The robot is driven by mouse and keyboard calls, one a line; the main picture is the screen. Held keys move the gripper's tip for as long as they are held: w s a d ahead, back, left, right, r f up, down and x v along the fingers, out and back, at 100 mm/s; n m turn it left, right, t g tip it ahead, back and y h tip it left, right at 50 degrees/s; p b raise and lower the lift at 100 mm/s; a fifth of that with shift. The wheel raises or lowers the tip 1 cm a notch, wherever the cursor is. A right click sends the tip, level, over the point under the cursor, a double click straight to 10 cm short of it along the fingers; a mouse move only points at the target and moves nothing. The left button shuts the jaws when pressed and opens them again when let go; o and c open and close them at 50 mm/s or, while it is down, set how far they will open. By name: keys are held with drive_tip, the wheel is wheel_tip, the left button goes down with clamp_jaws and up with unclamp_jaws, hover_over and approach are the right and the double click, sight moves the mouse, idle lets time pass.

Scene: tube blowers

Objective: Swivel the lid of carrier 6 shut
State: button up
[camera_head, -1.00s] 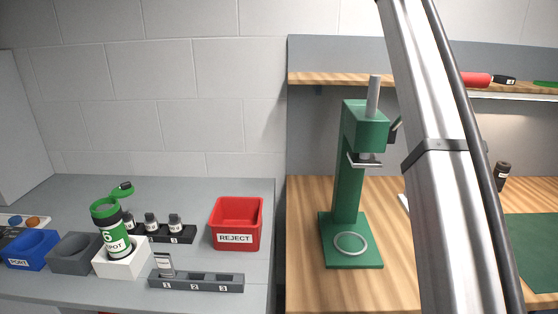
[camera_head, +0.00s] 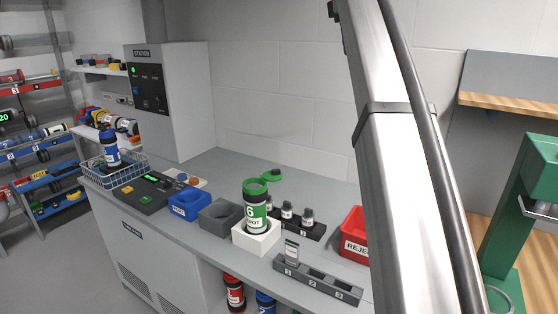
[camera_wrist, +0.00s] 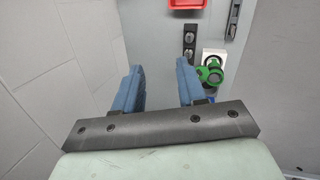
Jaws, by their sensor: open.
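Carrier 6 (camera_head: 256,212) is a green and black canister marked "6" and "POT". It stands upright in a white block (camera_head: 267,239) on the grey counter. Its green lid (camera_head: 272,176) is swung out to the side, so the mouth is open. In the wrist view the carrier (camera_wrist: 211,74) and its lid (camera_wrist: 217,62) lie beyond my right finger. My gripper (camera_wrist: 160,80) has two blue fingers set wide apart with nothing between them. It is apart from the carrier. My gripper is out of view in the head view, where only my arm shows.
A rack of small black-capped bottles (camera_head: 309,217) stands close behind the carrier. A grey numbered rack (camera_head: 317,279) is in front, right. Grey (camera_head: 219,215) and blue (camera_head: 186,204) bins stand left. A red REJECT bin (camera_head: 354,238) and a green press (camera_head: 519,200) are right.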

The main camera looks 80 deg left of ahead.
sight(277, 169)
drive_tip(key=s+a+f+n+g+h, duration=0.1)
drive_tip(key=s+a+f+n, duration=0.35)
drive_tip(key=s+f, duration=0.55)
drive_tip(key=s+a+f+n+g+h, duration=0.1)
drive_tip(key=s+a+f+n+g, duration=0.15)
drive_tip(key=s+a+f, duration=0.8)
drive_tip(key=shift+t, duration=0.35)
drive_tip(key=w+d+f, duration=0.1)
drive_tip(key=f, duration=0.4)
drive_tip(key=w+d+f, duration=0.1)
drive_tip(key=d+f, duration=0.1)
drive_tip(key=f, duration=0.4)
drive_tip(key=w+d+f, duration=0.2)
drive_tip(key=f, duration=0.3)
drive_tip(key=shift+f, duration=0.3)
clamp_jaws()
